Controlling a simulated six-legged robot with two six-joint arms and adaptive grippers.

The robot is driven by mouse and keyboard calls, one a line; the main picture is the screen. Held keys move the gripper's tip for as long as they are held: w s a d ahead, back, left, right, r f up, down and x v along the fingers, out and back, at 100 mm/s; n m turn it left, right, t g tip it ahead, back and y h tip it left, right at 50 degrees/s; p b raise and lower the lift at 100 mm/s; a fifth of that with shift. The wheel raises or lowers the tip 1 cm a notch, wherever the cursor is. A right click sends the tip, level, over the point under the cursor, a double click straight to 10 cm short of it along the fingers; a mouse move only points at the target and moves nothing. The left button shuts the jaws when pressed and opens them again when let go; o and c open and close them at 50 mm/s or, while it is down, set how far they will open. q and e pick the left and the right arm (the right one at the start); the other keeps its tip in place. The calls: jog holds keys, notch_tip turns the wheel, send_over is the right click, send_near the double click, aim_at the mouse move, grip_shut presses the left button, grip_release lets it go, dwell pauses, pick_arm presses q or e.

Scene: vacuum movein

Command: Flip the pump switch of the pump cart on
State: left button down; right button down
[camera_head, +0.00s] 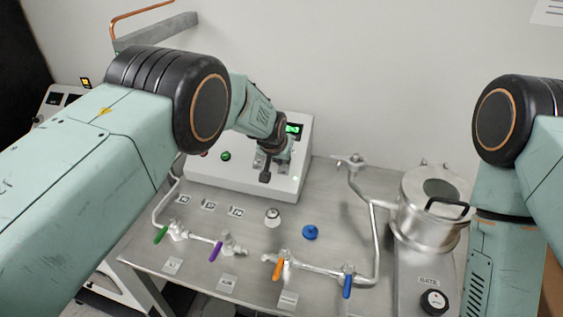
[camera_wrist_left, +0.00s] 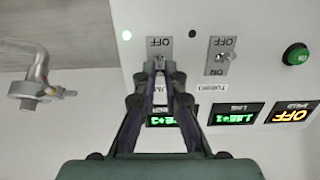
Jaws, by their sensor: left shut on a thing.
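The pump cart's white control box (camera_head: 238,180) stands at the back of the metal cart top. My left gripper (camera_head: 264,174) is at its front panel. In the left wrist view, which is upside down, my left gripper (camera_wrist_left: 160,70) is shut around a small toggle switch (camera_wrist_left: 160,59). The OFF end of its plate (camera_wrist_left: 160,43) shows; the other end and most of its name label are hidden by the fingers. A second toggle switch (camera_wrist_left: 222,57) beside it has OFF and ON marks. My right gripper is out of view.
Pipes with coloured valve handles (camera_head: 280,268) run along the cart front. A metal chamber (camera_head: 415,225) stands at the right, near my right arm.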

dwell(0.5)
pick_arm(q)
jog(key=c, duration=1.4)
grip_release()
jog(key=shift+w, duration=0.1)
jog(key=shift+c, duration=0.2)
jog(key=v, duration=1.2)
jog(key=shift+a, duration=0.15)
